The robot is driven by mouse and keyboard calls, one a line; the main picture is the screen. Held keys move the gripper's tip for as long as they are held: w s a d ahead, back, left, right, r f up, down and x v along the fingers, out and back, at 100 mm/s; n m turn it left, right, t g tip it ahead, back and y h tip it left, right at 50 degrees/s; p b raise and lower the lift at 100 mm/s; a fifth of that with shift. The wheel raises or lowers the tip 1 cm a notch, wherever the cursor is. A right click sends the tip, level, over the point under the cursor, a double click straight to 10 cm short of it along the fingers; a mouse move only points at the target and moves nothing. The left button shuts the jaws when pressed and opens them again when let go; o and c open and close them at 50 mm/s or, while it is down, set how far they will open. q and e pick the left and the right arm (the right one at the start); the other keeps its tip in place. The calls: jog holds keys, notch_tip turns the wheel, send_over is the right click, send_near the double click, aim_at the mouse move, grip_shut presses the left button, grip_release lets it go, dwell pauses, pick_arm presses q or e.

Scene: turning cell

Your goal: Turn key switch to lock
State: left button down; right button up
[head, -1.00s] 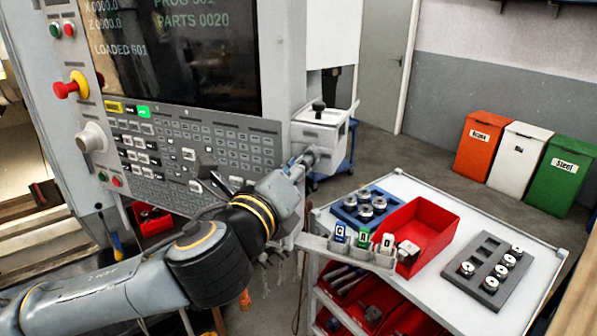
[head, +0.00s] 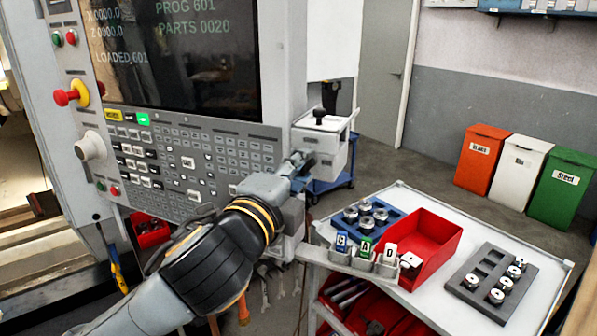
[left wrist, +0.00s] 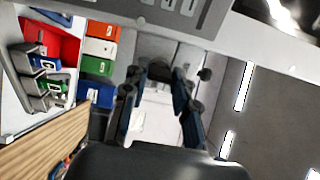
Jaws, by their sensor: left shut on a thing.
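My left gripper (head: 300,160) is at the near left face of this box, shut on a small part there. I take it to be the key switch, but the fingers hide it, so its position cannot be read. In the left wrist view, my fingers (left wrist: 160,85) stand on either side of a dark spot, with the pale box beyond. My right gripper is not in view.
A trolley (head: 535,287) to the right carries a blue tray (head: 384,212), a red bin (head: 440,236), a dark tray with metal parts (head: 478,293) and lettered tags. Orange, white and green bins (head: 563,188) stand behind. Tools hang below the panel.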

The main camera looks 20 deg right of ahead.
pick_arm(q)
jog(key=shift+n, duration=0.3)
dwell(0.4)
jog(key=c, duration=1.2)
grip_release()
jog(key=shift+o, duration=0.8)
jog(key=shift+d, duration=0.15)
jog(key=v, duration=1.2)
jog(key=shift+w+f, duration=0.1)
